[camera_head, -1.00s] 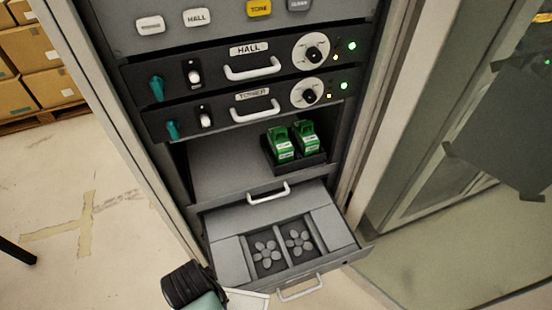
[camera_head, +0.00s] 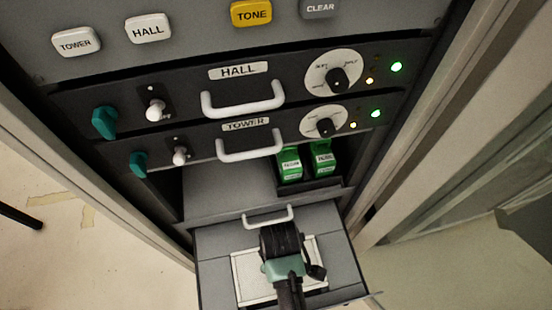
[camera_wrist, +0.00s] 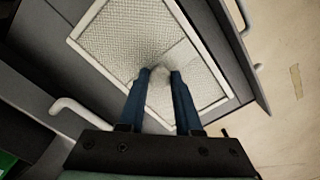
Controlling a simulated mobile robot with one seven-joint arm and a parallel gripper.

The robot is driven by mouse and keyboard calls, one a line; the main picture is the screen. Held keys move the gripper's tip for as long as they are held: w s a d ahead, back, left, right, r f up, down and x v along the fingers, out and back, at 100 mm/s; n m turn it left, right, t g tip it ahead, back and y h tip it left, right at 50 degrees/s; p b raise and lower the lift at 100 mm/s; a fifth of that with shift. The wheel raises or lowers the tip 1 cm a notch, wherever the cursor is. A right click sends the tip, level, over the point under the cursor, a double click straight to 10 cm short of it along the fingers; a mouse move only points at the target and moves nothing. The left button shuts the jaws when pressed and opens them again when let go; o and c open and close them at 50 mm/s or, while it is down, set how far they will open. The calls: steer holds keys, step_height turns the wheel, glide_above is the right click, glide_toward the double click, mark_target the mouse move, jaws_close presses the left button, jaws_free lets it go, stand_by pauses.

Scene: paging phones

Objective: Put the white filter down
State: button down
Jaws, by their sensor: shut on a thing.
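The white filter (camera_head: 243,285) is a flat mesh panel in a pale rectangular frame. It lies flat over the recess of the open grey drawer (camera_head: 215,252) at the bottom of the rack and hides the two fans. I cannot tell whether it rests in the drawer or hovers just above it. My gripper (camera_wrist: 160,73) is shut on a small part at the middle of the filter (camera_wrist: 112,32). In the head view my wrist covers the filter's middle and the fingertips are hidden.
A drawer handle (camera_head: 268,215) is just behind my wrist. Above are the TOWER unit (camera_head: 246,125) and HALL unit (camera_head: 238,72), with protruding handles and knobs. Green blocks (camera_head: 323,160) stand on the shelf. The cabinet's frame edges both sides.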

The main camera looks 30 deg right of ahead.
steer(key=shift+f, duration=2.9)
steer(key=shift+f, duration=0.1)
steer(key=c, duration=0.6)
jaws_free()
step_height(320, 180, up, 12)
steer(key=shift+r, duration=0.15)
